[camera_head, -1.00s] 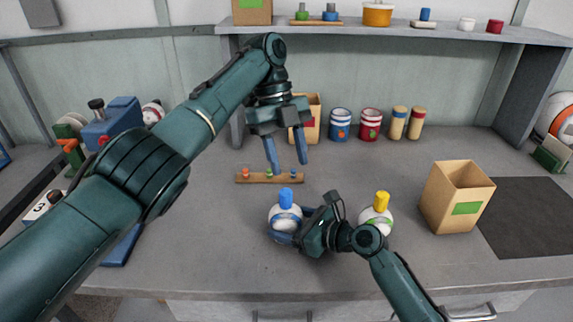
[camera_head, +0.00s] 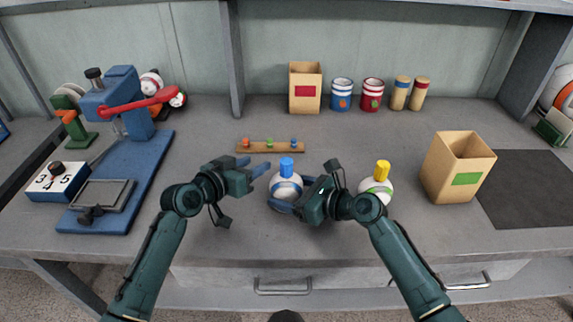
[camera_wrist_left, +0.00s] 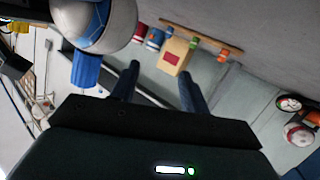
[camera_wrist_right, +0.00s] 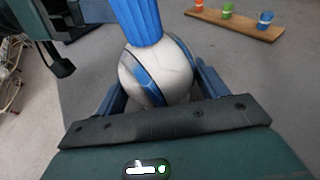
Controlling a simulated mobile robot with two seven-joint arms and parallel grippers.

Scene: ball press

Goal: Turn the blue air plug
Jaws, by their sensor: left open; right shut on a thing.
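The blue air plug (camera_head: 286,166) stands upright on top of a white ball with blue stripes (camera_head: 285,189) at the middle of the table. It also shows in the left wrist view (camera_wrist_left: 87,70) and the right wrist view (camera_wrist_right: 136,20). My right gripper (camera_head: 291,203) is shut on this ball, with a finger on each side in the right wrist view. My left gripper (camera_head: 262,176) is open and empty, just left of the blue plug and apart from it. Its two fingers (camera_wrist_left: 158,85) show in the left wrist view, with the plug outside them.
A ball with a yellow plug (camera_head: 376,186) sits just right of my right gripper. A wooden strip with small pegs (camera_head: 270,147) lies behind. A blue press with a red lever (camera_head: 125,150) stands at the left. A cardboard box with a green label (camera_head: 457,165) stands at the right.

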